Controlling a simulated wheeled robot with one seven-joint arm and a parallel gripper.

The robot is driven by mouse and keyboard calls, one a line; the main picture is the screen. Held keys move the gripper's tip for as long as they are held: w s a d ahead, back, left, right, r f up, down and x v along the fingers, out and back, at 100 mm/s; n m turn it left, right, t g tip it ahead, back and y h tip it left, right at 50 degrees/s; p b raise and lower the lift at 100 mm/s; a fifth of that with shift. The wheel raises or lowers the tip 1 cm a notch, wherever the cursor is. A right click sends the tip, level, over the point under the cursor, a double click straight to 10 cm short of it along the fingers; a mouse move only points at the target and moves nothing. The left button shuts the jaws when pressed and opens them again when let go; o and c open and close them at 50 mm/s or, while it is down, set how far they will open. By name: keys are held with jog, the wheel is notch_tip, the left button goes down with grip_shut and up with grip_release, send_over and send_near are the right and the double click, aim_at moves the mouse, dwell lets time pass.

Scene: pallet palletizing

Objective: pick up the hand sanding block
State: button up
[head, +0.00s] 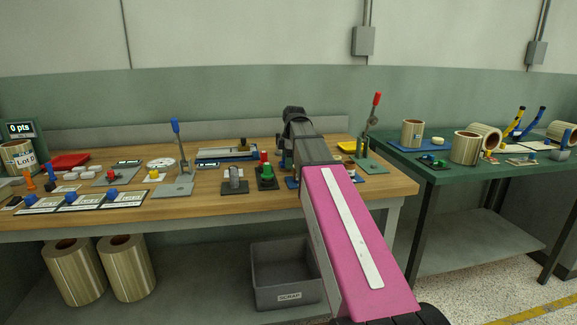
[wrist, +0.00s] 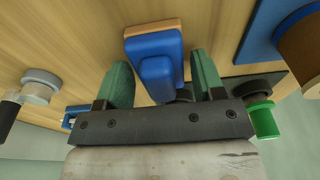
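The hand sanding block, seen as a blue block with a tan edge (wrist: 153,47), is over the wooden bench surface in the wrist view. My gripper (wrist: 161,62) has its two green fingers apart, one on each side of the block. In the head view my arm covers the fingers and I cannot make out the block.
A green knob (wrist: 262,118) and a grey-capped cylinder (wrist: 38,85) stand near my gripper. A blue piece with a brown cylinder (wrist: 302,45) is at the upper right. The wooden bench (head: 120,197) holds several fixtures, including a blue-handled clamp (head: 176,160). A scrap bin (head: 287,291) is below.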

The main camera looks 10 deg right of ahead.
jog(key=c, duration=0.7)
notch_tip(320, 180, up, 10)
jog(key=shift+r, duration=0.1)
